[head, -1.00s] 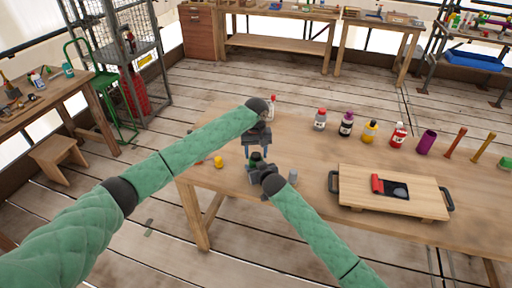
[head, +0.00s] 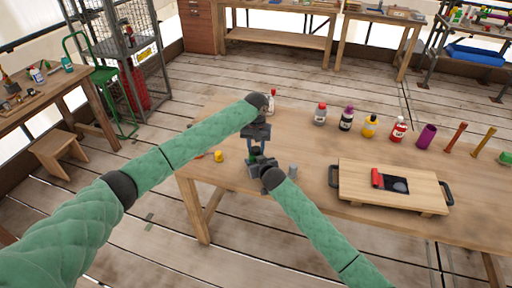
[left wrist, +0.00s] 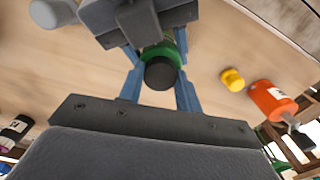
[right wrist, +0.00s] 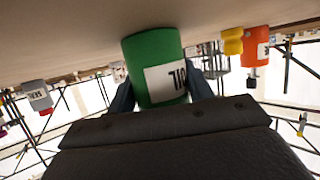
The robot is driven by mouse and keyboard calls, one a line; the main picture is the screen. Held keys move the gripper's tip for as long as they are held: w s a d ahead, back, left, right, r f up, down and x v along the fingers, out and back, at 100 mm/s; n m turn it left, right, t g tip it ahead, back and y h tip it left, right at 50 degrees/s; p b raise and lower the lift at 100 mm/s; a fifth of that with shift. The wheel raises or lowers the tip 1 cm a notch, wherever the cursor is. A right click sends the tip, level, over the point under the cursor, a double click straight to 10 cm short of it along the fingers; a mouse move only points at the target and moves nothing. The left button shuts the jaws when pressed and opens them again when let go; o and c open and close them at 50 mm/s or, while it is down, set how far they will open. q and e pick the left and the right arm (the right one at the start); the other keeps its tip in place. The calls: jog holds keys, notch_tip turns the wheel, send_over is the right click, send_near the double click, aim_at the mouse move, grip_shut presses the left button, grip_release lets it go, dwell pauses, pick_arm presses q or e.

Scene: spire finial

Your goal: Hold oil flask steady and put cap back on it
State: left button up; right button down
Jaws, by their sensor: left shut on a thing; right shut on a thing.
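The green oil flask (right wrist: 155,62) with a white label fills the middle of the right wrist view. My right gripper (head: 262,165) is shut around its body and holds it over the table. In the left wrist view, a dark round cap (left wrist: 160,74) sits between the blue fingers of my left gripper (left wrist: 160,80), which is shut on it. The green top of the flask (left wrist: 172,50) shows right beside and behind the cap. In the head view my left gripper (head: 256,142) is directly above the flask. Whether cap and flask touch is hidden.
A yellow cap (head: 218,156) and an orange bottle (left wrist: 272,101) are left of the grippers. A grey piece (head: 293,170) stands close right. Several bottles, such as a red one (head: 398,130), line the back. A board with handles (head: 420,185) lies at the right.

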pick_arm(q)
jog(key=m, duration=0.4)
jog(key=shift+m, duration=0.3)
jog(key=m, duration=0.4)
jog(key=shift+m, duration=0.4)
jog(key=o, duration=1.1)
jog(key=shift+r, duration=2.25)
jog(key=shift+c, duration=0.6)
